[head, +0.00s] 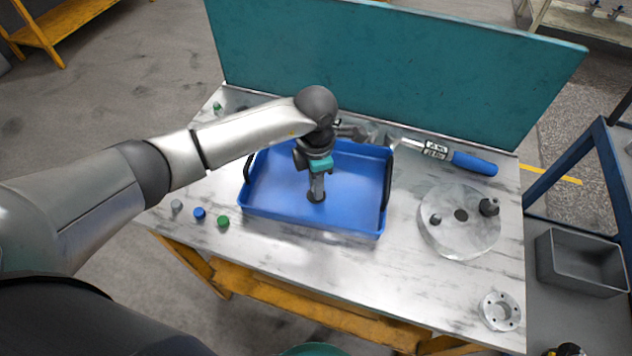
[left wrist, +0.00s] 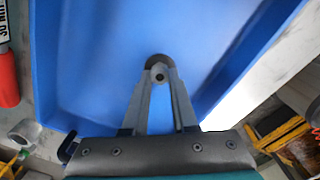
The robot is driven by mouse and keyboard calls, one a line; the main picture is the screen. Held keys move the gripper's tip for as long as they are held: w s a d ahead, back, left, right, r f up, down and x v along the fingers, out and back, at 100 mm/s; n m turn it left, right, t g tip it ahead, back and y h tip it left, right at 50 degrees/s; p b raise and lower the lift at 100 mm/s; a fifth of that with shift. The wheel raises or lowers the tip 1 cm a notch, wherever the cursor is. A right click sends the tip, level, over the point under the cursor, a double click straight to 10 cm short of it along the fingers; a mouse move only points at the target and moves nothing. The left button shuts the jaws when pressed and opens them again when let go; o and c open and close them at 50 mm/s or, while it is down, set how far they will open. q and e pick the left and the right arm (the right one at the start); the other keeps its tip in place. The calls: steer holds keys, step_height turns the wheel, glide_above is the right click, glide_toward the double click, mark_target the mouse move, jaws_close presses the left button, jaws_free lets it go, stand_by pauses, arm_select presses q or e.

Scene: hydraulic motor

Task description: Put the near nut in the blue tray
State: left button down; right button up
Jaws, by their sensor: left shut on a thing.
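The blue tray (head: 270,205) lies on the metal-topped table and fills much of the left wrist view (left wrist: 90,60). My left gripper (head: 316,194) reaches down inside the tray, over its floor. In the left wrist view its fingers (left wrist: 160,78) close together on a dark round nut (left wrist: 158,61), partly hidden by the fingertips. The nut also shows small and dark at the fingertips in the head view (head: 316,200). It is low over the tray floor; I cannot tell whether it touches. My right gripper is not in view.
A round metal plate (head: 462,240) to the right bears a dark fitting (head: 489,206) and a small peg (head: 435,219). A blue-handled torque wrench (head: 472,163) lies behind. A flanged ring (head: 500,311) sits at the near right. Small coloured pieces (head: 199,213) stand left of the tray.

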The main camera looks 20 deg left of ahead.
arm_select(q)
steer(key=c, duration=0.7)
jaws_free()
steer(key=shift+r+p, duration=0.3)
step_height(320, 180, up, 12)
steer(key=p, duration=0.1)
steer(key=shift+f, duration=0.15)
